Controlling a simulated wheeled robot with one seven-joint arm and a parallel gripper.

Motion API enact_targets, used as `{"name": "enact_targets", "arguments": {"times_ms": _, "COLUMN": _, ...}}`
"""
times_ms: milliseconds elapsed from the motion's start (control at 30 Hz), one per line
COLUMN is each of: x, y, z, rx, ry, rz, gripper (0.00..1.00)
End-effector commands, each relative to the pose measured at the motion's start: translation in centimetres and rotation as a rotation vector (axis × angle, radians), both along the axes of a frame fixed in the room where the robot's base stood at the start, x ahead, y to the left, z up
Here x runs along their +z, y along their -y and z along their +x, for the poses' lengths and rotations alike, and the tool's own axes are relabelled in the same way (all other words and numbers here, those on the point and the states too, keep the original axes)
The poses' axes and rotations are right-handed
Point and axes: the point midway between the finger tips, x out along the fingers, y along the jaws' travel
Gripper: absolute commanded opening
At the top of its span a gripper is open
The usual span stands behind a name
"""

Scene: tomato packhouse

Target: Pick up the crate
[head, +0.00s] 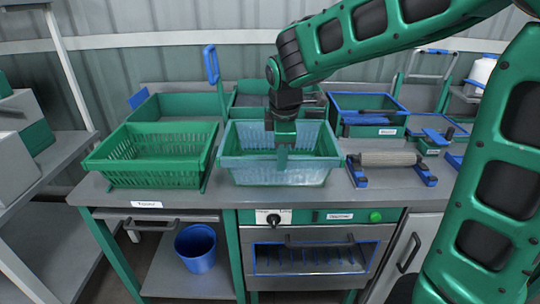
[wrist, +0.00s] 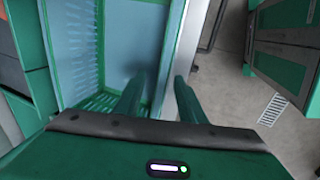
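Two crates stand side by side on the grey bench. The left crate is green with slotted walls (head: 150,176). The right crate is pale blue and see-through with a green rim (head: 252,178); in the wrist view its pale wall (wrist: 75,40) and rim fill the upper left. My gripper (head: 282,160) points down at the right crate's near side. In the wrist view my gripper's fingers (wrist: 158,88) are apart, one over the crate's inside and one outside, with the near rim running between them. I cannot tell whether either finger touches the wall.
A grey roller on blue stands (head: 388,159) sits right of the crates. Green bins (head: 178,106) and a blue-rimmed box (head: 368,101) stand behind. A blue bucket (head: 196,250) is on the shelf below. The floor in front of the bench shows in the wrist view.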

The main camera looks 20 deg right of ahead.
Motion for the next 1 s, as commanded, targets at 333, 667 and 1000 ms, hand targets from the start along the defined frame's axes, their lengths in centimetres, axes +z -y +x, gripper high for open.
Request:
{"name": "enact_targets", "arguments": {"times_ms": 333, "x": -4.5, "y": 0.7, "z": 1.3, "rx": 0.0, "ry": -0.004, "rz": -0.003, "gripper": 0.37}}
{"name": "enact_targets", "arguments": {"times_ms": 667, "x": -7.2, "y": 1.2, "z": 1.7, "rx": -0.004, "ry": -0.005, "rz": -0.004, "gripper": 0.37}}
{"name": "enact_targets", "arguments": {"times_ms": 1000, "x": -10.3, "y": 1.6, "z": 2.5, "rx": -0.003, "ry": -0.003, "rz": -0.002, "gripper": 0.37}}
